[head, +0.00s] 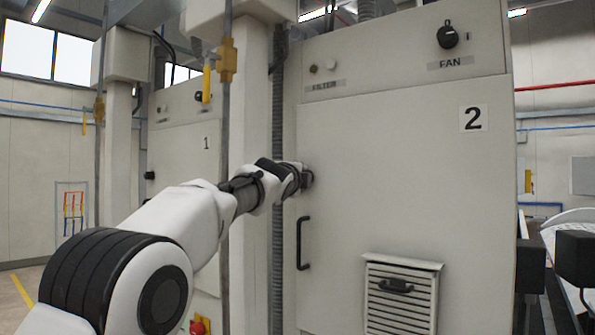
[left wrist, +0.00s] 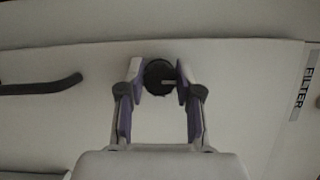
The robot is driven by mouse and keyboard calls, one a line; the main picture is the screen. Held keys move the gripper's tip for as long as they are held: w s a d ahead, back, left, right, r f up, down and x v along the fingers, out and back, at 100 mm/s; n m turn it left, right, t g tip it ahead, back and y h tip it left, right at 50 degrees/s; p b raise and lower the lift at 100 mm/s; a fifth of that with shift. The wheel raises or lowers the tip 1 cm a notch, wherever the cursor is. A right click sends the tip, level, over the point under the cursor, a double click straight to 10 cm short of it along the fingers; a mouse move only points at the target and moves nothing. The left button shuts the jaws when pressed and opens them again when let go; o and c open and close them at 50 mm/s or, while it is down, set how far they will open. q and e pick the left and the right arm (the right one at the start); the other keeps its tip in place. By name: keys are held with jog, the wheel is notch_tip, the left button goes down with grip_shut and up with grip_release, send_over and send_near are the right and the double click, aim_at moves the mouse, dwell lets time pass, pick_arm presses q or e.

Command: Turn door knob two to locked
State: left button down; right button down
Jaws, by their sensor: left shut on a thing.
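Cabinet door 2 (head: 400,180) is a large pale panel and looks shut. Its round black knob (left wrist: 159,77) shows in the left wrist view with a light line pointing right in that picture. My left gripper (left wrist: 159,80) has one finger on each side of the knob and is shut on it. In the head view my left gripper (head: 304,179) is at the upper left edge of the door and hides the knob. My right gripper is not in view.
A black door handle (head: 303,243) is below the gripper; it also shows in the left wrist view (left wrist: 42,86). A black FAN switch (head: 447,36) is above the door. A vent (head: 400,296) juts out low on the door. Cabinet 1 (head: 190,150) stands to the left.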

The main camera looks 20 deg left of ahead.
pick_arm(q)
jog(key=shift+r+n, duration=0.1)
jog(key=shift+n, duration=0.3)
jog(key=c, duration=1)
grip_release()
jog(key=shift+o, duration=1.2)
jog(key=shift+w+d, duration=0.25)
jog(key=shift+d, duration=0.05)
jog(key=shift+a, duration=0.2)
